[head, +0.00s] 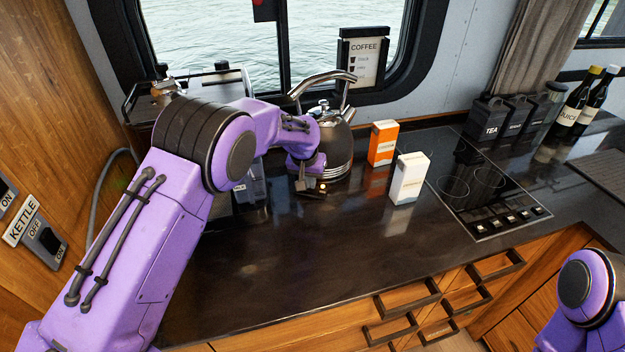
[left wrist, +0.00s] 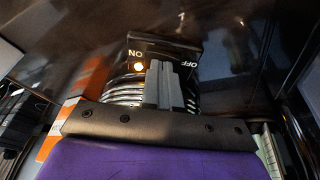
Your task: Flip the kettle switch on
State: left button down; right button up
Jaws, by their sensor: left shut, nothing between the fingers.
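The silver kettle (head: 338,143) stands at the back of the dark counter. At its front foot is a dark switch plate (head: 313,191), with a small glowing amber light (head: 323,187). In the left wrist view the plate (left wrist: 165,48) shows ON and OFF labels, and the light (left wrist: 139,66) glows beside ON. My left gripper (head: 306,183) is shut and empty; its fingertips (left wrist: 165,68) are at the plate, between the labels, and cover part of it. I cannot tell whether they touch. A wall panel labelled KETTLE (head: 42,238) has a switch with OFF and ON marks.
An orange-and-white box (head: 383,143) and a white box (head: 409,178) stand right of the kettle. A dark hob (head: 480,185), dark canisters (head: 497,122) and bottles (head: 574,103) are farther right. The front counter is clear. My right arm (head: 588,290) shows at lower right.

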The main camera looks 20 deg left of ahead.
pick_arm(q)
jog(key=r+p, duration=0.5)
jog(key=shift+d, duration=0.3)
jog(key=d+b+v, duration=0.2)
jog(key=b+v, duration=0.1)
jog(key=v, duration=0.5)
jog(key=shift+s+r, duration=0.25)
jog(key=shift+r, duration=0.1)
